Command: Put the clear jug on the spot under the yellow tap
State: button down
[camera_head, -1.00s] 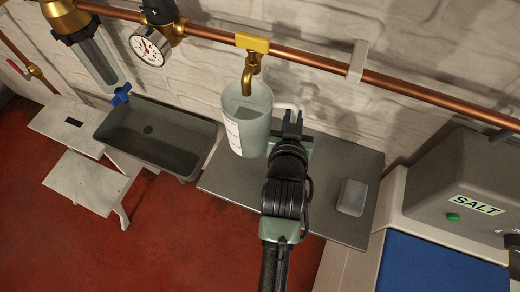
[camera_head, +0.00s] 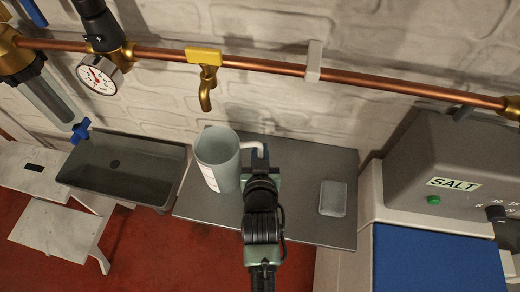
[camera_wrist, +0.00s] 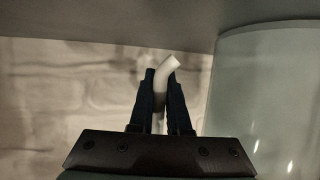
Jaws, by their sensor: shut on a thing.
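The clear jug (camera_head: 219,160) is pale and translucent, with a white label on its side and a white handle (camera_head: 252,146). My gripper (camera_head: 258,158) is shut on the handle, at the jug's right. In the wrist view the fingers (camera_wrist: 161,95) close around the white handle, and the jug wall (camera_wrist: 270,100) fills the right side. The yellow tap (camera_head: 205,70) hangs from the copper pipe above and behind the jug. The jug looks upright, over the left part of the grey shelf (camera_head: 290,215). I cannot tell whether its base touches the shelf; no marked spot shows.
A small grey block (camera_head: 332,198) lies on the shelf's right part. A dark basin (camera_head: 125,170) is at left, with a white step stool (camera_head: 60,235) beside it. The salt machine (camera_head: 450,165) stands at right. A copper pipe (camera_head: 270,65) runs along the wall.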

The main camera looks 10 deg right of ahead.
jog(key=c, duration=0.9)
grip_release()
jog(key=shift+f, duration=0.1)
jog(key=shift+r, duration=0.25)
jog(key=p+v, duration=0.2)
jog(key=v, duration=0.9)
jog(key=shift+s+r, duration=0.1)
jog(key=shift+s, duration=0.3)
jog(key=shift+s, duration=0.1)
